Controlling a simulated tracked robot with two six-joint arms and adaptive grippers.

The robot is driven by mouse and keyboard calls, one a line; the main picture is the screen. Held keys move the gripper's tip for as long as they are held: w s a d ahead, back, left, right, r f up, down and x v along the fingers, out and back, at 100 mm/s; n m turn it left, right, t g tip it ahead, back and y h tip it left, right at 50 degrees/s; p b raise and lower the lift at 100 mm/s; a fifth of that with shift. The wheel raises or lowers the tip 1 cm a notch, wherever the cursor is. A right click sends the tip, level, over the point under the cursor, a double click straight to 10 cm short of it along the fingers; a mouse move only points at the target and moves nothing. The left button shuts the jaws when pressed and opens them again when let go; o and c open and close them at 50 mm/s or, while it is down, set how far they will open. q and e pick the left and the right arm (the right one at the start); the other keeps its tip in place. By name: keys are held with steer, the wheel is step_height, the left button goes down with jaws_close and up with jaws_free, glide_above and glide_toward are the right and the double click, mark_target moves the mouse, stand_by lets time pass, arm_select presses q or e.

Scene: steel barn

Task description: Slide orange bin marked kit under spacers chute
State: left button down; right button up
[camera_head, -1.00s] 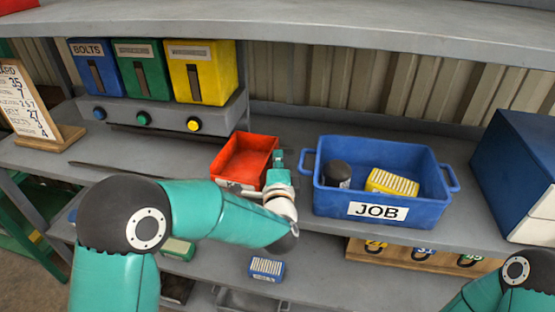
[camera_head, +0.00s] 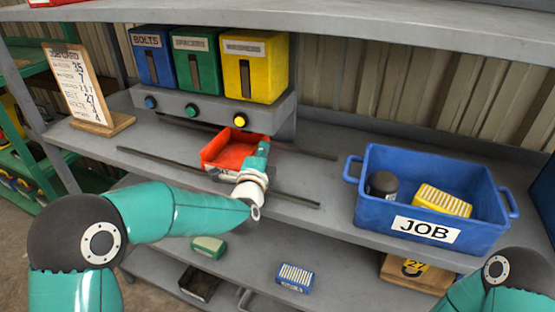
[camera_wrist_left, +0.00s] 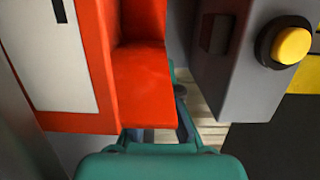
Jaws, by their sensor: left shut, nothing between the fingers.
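The orange-red bin (camera_head: 222,152) sits on the shelf below the front of the chute rack, roughly below the yellow button and to the right of the green one. Its marking is too small to read in the head view; a white label shows in the left wrist view (camera_wrist_left: 55,55). The green chute (camera_head: 199,60), with a blurred label, is between the blue BOLTS chute (camera_head: 153,57) and the yellow one (camera_head: 256,68). My left gripper (camera_head: 263,150) is shut and empty at the bin's right side, seemingly against it. My right gripper is out of view.
Dark rails (camera_head: 160,162) run along the shelf on either side of the bin. A blue JOB tote (camera_head: 375,212) holding a dark jar and a yellow box stands at right. A job card (camera_head: 77,85) stands at left. Shelf left of the bin is clear.

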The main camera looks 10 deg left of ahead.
mark_target(230, 158)
arm_select(q)
steer(key=w+a+b, duration=0.1)
steer(key=a, duration=0.2)
steer(key=a+b, duration=0.1)
steer(key=a, duration=0.2)
steer(key=w+a+b, duration=0.1)
steer(key=a, duration=0.2)
steer(key=shift+w+a+f, duration=0.15)
steer(key=shift+w+a, duration=0.15)
steer(key=shift+a, duration=0.1)
steer(key=shift+w+a+r, duration=0.1)
steer(key=shift+a+r, duration=0.1)
steer(key=shift+a, duration=0.05)
steer(key=shift+b, duration=0.3)
